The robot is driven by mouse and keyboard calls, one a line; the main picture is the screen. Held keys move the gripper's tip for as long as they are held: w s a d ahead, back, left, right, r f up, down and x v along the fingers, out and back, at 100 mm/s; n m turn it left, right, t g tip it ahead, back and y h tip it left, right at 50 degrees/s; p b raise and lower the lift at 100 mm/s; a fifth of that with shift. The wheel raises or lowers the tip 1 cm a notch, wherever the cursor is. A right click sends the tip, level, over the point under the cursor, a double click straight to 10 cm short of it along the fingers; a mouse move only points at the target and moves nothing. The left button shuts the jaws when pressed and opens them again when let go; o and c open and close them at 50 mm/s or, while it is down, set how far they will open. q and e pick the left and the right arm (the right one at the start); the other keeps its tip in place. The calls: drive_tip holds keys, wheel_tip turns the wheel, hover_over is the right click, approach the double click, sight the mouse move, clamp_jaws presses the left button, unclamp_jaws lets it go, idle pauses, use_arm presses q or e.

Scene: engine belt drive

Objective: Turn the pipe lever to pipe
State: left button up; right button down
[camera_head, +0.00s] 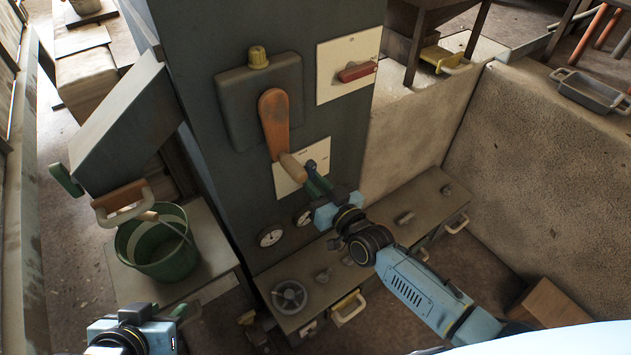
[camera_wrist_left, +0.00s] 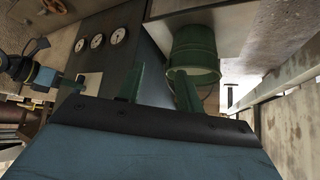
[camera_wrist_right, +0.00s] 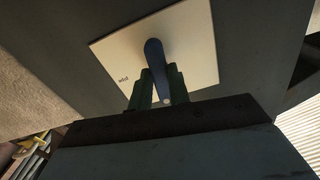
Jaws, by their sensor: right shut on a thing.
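A white plate (camera_head: 291,180) on the front of the dark cabinet carries a dark blue lever (camera_head: 311,165). My right gripper (camera_head: 317,182) reaches this lever from below right. In the right wrist view its green fingers (camera_wrist_right: 159,86) are closed around the lower part of the blue lever (camera_wrist_right: 154,54), on the white plate (camera_wrist_right: 198,40). The small writing on the plate cannot be read. My left gripper (camera_head: 168,313) is at the bottom left, away from the levers. In the left wrist view its fingers (camera_wrist_left: 157,86) are apart, with nothing between them.
An orange crank handle (camera_head: 274,122) stands just left above the plate. A red lever (camera_head: 357,72) sits on an upper plate. Gauges (camera_head: 271,235) and a low bench (camera_head: 383,226) lie below. A green bucket (camera_head: 151,262) stands left, close to my left gripper.

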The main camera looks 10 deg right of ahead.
drive_tip(key=m, duration=0.2)
drive_tip(key=shift+m, duration=0.4)
use_arm(q)
drive_tip(key=shift+w+d+r+t+h+b, duration=0.25)
drive_tip(key=shift+w+d+r+t, duration=0.15)
drive_tip(key=shift+w+r+t, duration=0.35)
drive_tip(key=shift+w+d+r+t+h+b, duration=0.15)
drive_tip(key=shift+w+d+r+t+b, duration=0.15)
drive_tip(key=shift+w+r+t, duration=0.45)
use_arm(e)
drive_tip(key=shift+s+a+r+m, duration=0.1)
drive_tip(key=shift+m, duration=3.3)
drive_tip(key=shift+a+r+m, duration=0.1)
drive_tip(key=shift+m, duration=3.3)
use_arm(q)
drive_tip(key=shift+w+f, duration=0.1)
drive_tip(key=shift+f, duration=0.15)
use_arm(e)
drive_tip(key=c, duration=1.3)
unclamp_jaws()
